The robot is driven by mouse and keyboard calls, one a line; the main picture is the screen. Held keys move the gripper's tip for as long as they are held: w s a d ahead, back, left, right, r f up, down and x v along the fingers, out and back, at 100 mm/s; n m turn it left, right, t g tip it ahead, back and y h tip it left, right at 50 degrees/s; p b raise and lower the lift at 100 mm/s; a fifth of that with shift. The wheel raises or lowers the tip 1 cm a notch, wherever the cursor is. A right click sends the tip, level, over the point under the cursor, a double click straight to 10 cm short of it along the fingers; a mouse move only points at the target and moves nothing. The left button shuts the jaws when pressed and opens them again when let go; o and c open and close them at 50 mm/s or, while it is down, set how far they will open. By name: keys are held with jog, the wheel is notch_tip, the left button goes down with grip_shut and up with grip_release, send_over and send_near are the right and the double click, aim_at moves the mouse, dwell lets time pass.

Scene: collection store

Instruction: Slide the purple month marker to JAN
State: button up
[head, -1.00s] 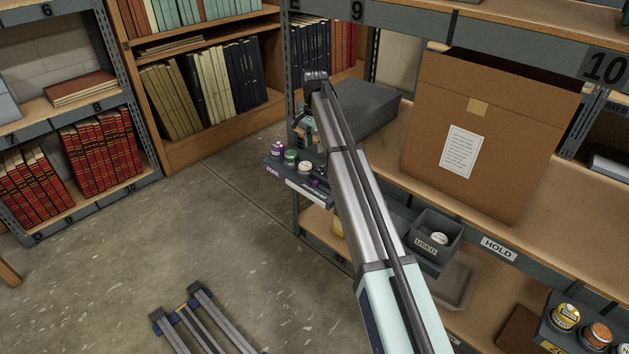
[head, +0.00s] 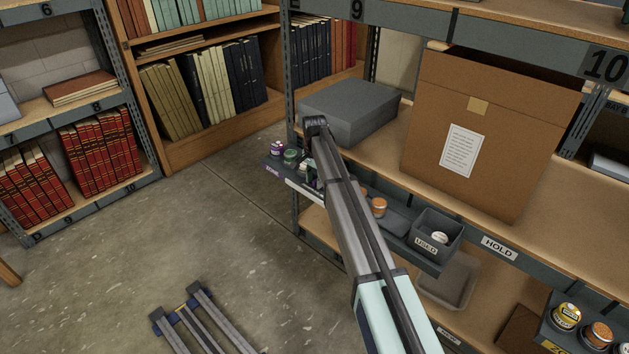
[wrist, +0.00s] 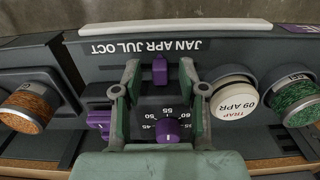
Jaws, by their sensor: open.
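The purple month marker (wrist: 160,70) is a small upright tab on a dark panel, below a strip of month labels (wrist: 140,47) reading JAN, APR, JUL and OCT. In the wrist view my gripper (wrist: 160,75) is open, with one green finger on each side of the marker. A gap shows on both sides, so the fingers look apart from it. In the head view the marker cannot be made out, and my arm covers much of the panel.
A purple knob (wrist: 167,131) on a numbered dial and a purple piece (wrist: 99,119) lie close to the fingers. A white-lidded jar (wrist: 233,97), an orange jar (wrist: 27,107) and a green jar (wrist: 297,101) flank them. A grey box (head: 350,108) stands on the shelf above.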

jog(key=shift+f, duration=0.15)
grip_shut()
jog(key=shift+w+a+p, duration=0.6)
jog(key=shift+w+a, duration=0.55)
jog(key=shift+a, duration=0.25)
grip_release()
